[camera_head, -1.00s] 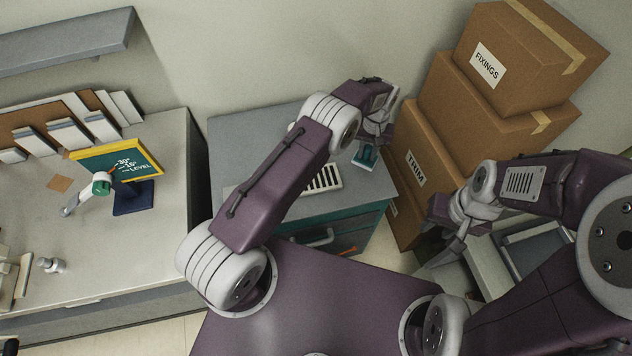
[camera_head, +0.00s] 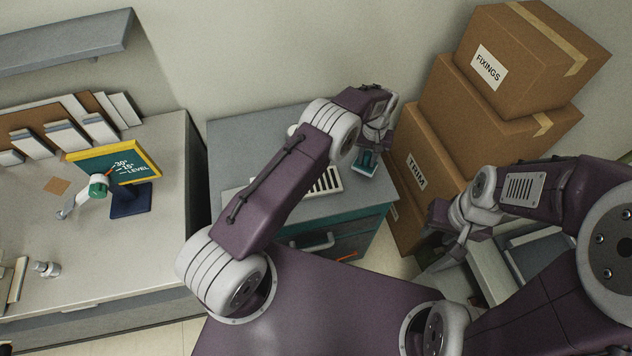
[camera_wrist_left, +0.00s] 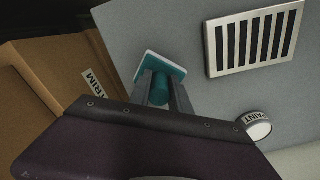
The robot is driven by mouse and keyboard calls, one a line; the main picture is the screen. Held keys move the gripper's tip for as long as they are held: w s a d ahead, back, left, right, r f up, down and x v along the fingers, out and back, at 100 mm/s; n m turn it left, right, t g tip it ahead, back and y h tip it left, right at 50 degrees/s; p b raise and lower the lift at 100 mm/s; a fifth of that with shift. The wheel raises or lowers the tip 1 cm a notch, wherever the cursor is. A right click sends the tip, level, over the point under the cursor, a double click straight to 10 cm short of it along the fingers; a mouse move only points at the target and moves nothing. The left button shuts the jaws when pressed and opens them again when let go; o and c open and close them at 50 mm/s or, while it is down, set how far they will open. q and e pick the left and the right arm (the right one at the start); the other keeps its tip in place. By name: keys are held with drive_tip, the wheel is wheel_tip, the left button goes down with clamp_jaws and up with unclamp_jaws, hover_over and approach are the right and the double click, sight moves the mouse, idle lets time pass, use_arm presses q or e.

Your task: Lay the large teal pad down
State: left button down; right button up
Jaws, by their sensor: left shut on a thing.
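The large teal pad (camera_wrist_left: 166,64), with a pale rim and a round teal grip, is at my left gripper (camera_wrist_left: 164,90) in the left wrist view. The gripper's two fingers are shut on the teal grip. In the head view the pad (camera_head: 365,163) is at the right end of the grey counter top (camera_head: 250,130), below my left gripper (camera_head: 376,142). I cannot tell whether the pad touches the counter. My right gripper (camera_head: 450,240) hangs at the right, away from the pad; its jaw opening is unclear.
A slotted metal grille (camera_wrist_left: 254,38) and a round white-topped tin marked PAINT (camera_wrist_left: 256,126) are on the counter. Stacked cartons (camera_head: 417,172) stand close to its right. A yellow-framed angle sign (camera_head: 143,157) stands on the left bench (camera_head: 120,235).

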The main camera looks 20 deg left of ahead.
use_arm(q)
drive_tip(key=shift+f+b, duration=0.9)
drive_tip(key=shift+f, duration=0.35)
drive_tip(key=c, duration=1.1)
unclamp_jaws()
wheel_tip(320, 180, up, 9)
drive_tip(key=shift+r+b, duration=0.1)
drive_tip(key=shift+b, duration=0.45)
drive_tip(key=shift+a, duration=0.1)
